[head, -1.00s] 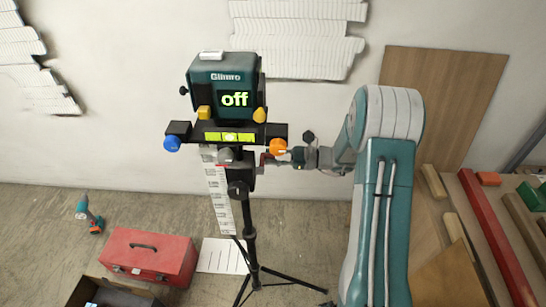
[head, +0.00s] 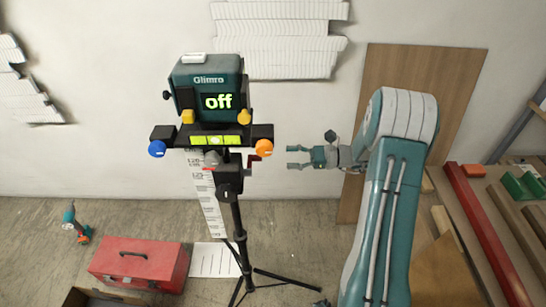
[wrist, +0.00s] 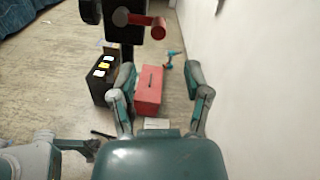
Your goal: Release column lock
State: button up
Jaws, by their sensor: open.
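A teal measuring device (head: 205,88) sits on top of a black tripod column (head: 229,185), and its screen reads "off". A dark bar with a level vial, a blue knob (head: 157,149) and an orange knob (head: 264,148) is under the device. A red lever (wrist: 140,20) with a round end sticks out from the column in the wrist view; in the head view it is small and hard to make out. My gripper (head: 291,157) is open and empty, to the right of the column and apart from it. The wrist view shows its spread fingers (wrist: 161,82) below the lever.
A red toolbox (head: 135,262), a dark open box (wrist: 103,75) and a drill (head: 75,222) are on the floor. The tripod's legs (head: 285,278) spread there. A wooden board (head: 405,85) leans on the wall; planks lie at the right.

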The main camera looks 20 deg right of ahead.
jog(key=v, duration=0.2)
jog(key=shift+s+d, duration=0.15)
jog(key=shift+d, duration=0.25)
jog(key=shift+a, duration=0.1)
jog(key=s+a+r+n+g+h, duration=0.65)
jog(key=s+a+r+n, duration=0.3)
jog(key=a, duration=0.25)
jog(key=s+r+n+t+h, duration=0.2)
jog(key=s+n+t+h, duration=0.1)
jog(key=s+n+h, duration=0.2)
jog(key=s+r+n+t+h, duration=0.3)
jog(key=s+n+h, duration=0.1)
jog(key=s, duration=0.5)
jog(key=shift+s+r+n+h, duration=0.3)
jog(key=shift+n+h, duration=0.05)
jog(key=shift+h, duration=0.5)
